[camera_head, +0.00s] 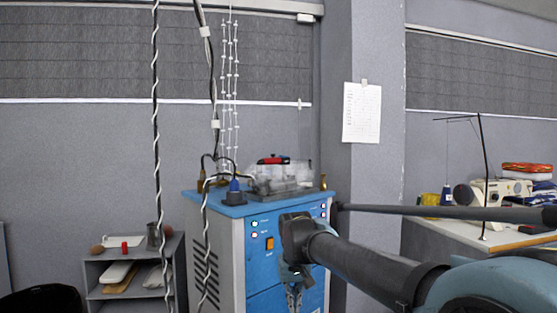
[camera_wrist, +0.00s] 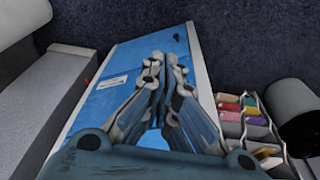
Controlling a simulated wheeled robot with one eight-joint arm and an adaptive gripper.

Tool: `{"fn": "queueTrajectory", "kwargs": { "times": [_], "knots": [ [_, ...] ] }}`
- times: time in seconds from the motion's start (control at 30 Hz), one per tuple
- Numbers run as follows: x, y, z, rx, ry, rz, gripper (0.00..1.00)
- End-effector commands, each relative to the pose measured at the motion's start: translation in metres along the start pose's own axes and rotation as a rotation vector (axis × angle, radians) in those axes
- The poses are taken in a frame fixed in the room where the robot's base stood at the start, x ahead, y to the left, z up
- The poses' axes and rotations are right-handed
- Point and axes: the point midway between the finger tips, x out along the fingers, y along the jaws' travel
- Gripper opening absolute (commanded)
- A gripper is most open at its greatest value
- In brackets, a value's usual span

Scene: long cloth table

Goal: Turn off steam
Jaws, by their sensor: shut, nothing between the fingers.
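The steam machine is a grey and blue cabinet (camera_head: 222,262). Its blue front carries an orange switch (camera_head: 269,244) at the upper left, with small lit indicator lights (camera_head: 254,229) beside it. More small lights (camera_head: 323,212) show at the upper right. My gripper (camera_head: 294,302) points down in front of the blue front, right of and below the orange switch; my arm hides part of the panel. In the wrist view my gripper (camera_wrist: 166,68) is shut and empty, over a blue panel (camera_wrist: 110,86) with a white label. No switch is clear there; contact cannot be told.
A clear-bodied device with a red and black top (camera_head: 275,175) sits on the cabinet. Cables (camera_head: 156,120) hang at the left. A low shelf (camera_head: 135,272) stands left, a sewing table (camera_head: 470,236) right. A divided holder of coloured items (camera_wrist: 240,118) lies right in the wrist view.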

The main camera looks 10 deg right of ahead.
Motion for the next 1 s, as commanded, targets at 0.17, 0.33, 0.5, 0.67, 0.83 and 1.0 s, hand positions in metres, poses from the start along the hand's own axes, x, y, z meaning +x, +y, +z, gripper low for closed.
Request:
{"fn": "queueTrajectory", "kwargs": {
  "times": [0.17,0.33,0.5,0.67,0.83,1.0],
  "knots": [
    [-0.059,0.007,-0.053,0.083,0.007,0.050,0.00],
    [-0.111,0.013,-0.102,0.170,0.019,0.098,0.00],
    [-0.162,0.017,-0.151,0.256,0.039,0.145,0.00],
    [-0.207,0.019,-0.196,0.335,0.063,0.187,0.00],
    [-0.254,0.021,-0.242,0.421,0.095,0.229,0.00],
    [-0.297,0.020,-0.287,0.505,0.132,0.268,0.00]
  ]
}}
